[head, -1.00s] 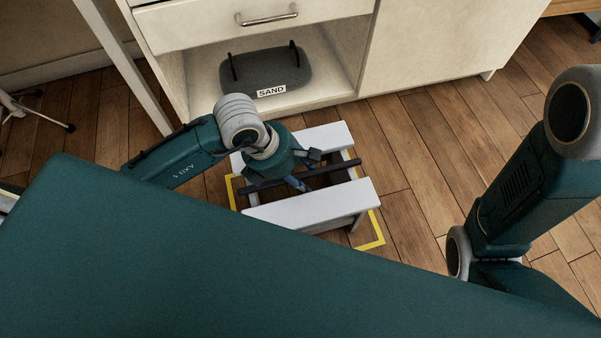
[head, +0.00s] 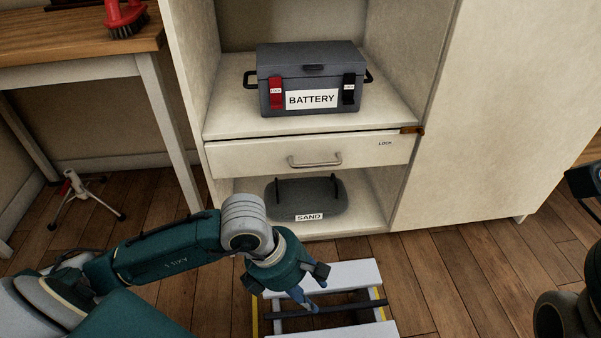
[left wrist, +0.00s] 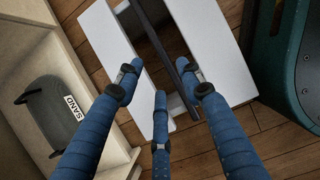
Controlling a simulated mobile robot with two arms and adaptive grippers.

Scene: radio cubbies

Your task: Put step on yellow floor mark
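The step (head: 350,272) has pale slats with a dark bar (head: 335,308) across the gap between them. It is low in the head view, and its front is cut off. Yellow floor mark (head: 255,315) shows along its left side, with another bit at its right; the rest is hidden or out of frame. My left gripper (head: 309,306) is over the step at the bar. In the left wrist view, its blue fingers (left wrist: 155,75) are spread apart above the slats and bar, with nothing visibly clamped. My right arm shows at the right edge; its gripper is out of view.
A cabinet (head: 470,130) stands behind the step. It holds a battery box (head: 335,75), a closed drawer (head: 310,155) and a sandbag (head: 290,205). A wooden-topped table (head: 75,45) is at left, a small tripod stand (head: 85,200) beneath it. Floor right of the step is clear.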

